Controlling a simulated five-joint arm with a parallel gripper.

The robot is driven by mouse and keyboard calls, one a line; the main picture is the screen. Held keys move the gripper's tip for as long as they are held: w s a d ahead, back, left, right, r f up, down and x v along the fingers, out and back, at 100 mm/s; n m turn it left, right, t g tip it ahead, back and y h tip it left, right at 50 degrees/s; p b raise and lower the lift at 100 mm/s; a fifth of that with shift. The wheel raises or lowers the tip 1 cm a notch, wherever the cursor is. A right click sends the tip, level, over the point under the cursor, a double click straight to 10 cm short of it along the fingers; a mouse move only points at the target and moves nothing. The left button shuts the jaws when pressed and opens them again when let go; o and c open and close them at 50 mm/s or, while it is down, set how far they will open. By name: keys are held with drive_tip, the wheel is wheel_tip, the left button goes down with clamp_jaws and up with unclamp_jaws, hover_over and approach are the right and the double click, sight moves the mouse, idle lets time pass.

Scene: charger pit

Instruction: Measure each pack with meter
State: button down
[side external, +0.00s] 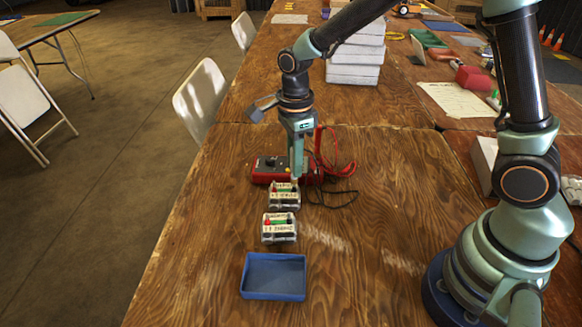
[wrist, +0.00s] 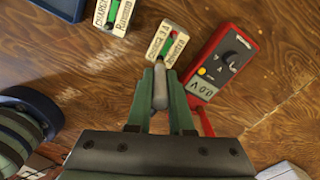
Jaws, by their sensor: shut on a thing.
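My gripper (wrist: 161,108) is shut on a grey rod-like probe (wrist: 160,86); in the side view my gripper (side external: 297,172) points down just behind the farther pack. That pack (side external: 284,195), white with red and black terminals and a green strip, also shows in the wrist view (wrist: 167,42). The probe tip is at its near end there; I cannot tell if it touches. The nearer pack (side external: 279,228) shows at the wrist view's top (wrist: 115,13). The red meter (side external: 269,170) lies behind the packs; its yellowish display (wrist: 201,88) seems to show zeros.
A red lead (side external: 337,165) and a black lead (side external: 335,197) loop on the table right of the meter. An empty blue tray (side external: 245,279) stands in front of the packs. White stacked boxes (side external: 355,65) stand farther back.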

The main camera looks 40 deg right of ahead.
drive_tip(key=shift+f, duration=0.5)
idle(0.8)
drive_tip(key=shift+c, duration=2.1)
unclamp_jaws()
drive_tip(key=shift+r, duration=0.1)
drive_tip(key=shift+r, duration=3.7)
drive_tip(key=s+d+r+n+t, duration=0.2)
drive_tip(key=s+d+r+n, duration=0.1)
drive_tip(key=n, duration=0.8)
drive_tip(key=s+d+r+n+t, duration=0.3)
drive_tip(key=s+d+r+n, duration=0.1)
drive_tip(key=s+n, duration=0.4)
drive_tip(key=r+n, duration=0.1)
drive_tip(key=n, duration=0.1)
drive_tip(key=shift+n+t, duration=0.3)
drive_tip(key=shift+n, duration=0.1)
